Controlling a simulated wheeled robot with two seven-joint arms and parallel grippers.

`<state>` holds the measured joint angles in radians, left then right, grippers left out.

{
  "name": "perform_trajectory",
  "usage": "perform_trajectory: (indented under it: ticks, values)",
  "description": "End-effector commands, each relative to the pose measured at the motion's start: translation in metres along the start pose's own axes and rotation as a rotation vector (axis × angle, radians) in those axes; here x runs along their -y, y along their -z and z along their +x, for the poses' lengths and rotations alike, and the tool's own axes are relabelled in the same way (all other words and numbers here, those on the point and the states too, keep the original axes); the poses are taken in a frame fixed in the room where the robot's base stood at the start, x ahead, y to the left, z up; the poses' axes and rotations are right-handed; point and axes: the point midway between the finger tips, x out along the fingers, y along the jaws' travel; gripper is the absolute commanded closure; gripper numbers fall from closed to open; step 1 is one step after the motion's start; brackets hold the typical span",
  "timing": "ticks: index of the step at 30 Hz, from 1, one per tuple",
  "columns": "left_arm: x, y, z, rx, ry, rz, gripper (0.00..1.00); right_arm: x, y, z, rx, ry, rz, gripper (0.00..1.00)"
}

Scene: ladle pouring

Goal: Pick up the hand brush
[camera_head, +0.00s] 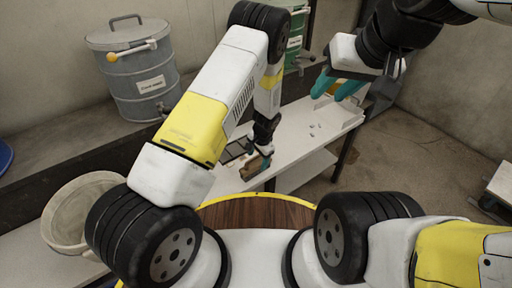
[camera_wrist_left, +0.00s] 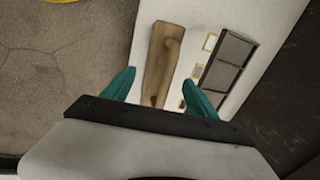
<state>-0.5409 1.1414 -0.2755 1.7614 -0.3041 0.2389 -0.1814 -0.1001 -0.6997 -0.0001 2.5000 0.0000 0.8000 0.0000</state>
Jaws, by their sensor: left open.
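The hand brush shows as a wooden, handle-like piece (camera_wrist_left: 163,62) in the left wrist view, lying on a white table top. Its near end sits between the two teal fingers of my left gripper (camera_wrist_left: 158,77), with gaps on both sides. In the head view my left gripper (camera_head: 263,160) points down at the table's near end, and the brown wood (camera_head: 253,164) shows beside it. My arm partly hides this spot. The bristles cannot be made out. My right gripper (camera_head: 337,86) is open above the table's far end, its teal fingers apart.
The white table (camera_head: 290,178) has small scattered bits (camera_head: 316,129) on it. A dark panelled item (camera_wrist_left: 229,62) lies right of the wood in the left wrist view. A lidded grey bin (camera_head: 140,85), a green bin (camera_head: 296,38) and a pale bucket (camera_head: 72,215) stand around.

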Motion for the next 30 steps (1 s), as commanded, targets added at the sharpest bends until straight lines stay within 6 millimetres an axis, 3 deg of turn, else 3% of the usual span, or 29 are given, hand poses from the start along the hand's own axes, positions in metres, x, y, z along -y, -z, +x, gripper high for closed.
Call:
perform_trajectory:
  ticks: [6,14,25,30]
  values:
    - [-0.003,-0.002,0.029,0.002,-0.001,-0.002,0.33,0.000,0.000,0.000,0.000,0.000,0.000,0.64]
    - [-0.003,-0.002,0.032,0.001,0.000,-0.001,0.33,0.000,0.000,0.000,0.000,0.000,0.000,0.64]
    - [-0.003,-0.002,0.032,0.001,-0.001,-0.001,1.00,0.000,0.000,0.000,0.000,0.000,0.000,0.64]
    - [-0.003,-0.002,0.032,0.000,0.000,-0.001,1.00,0.000,0.000,0.000,0.000,0.000,0.000,0.64]
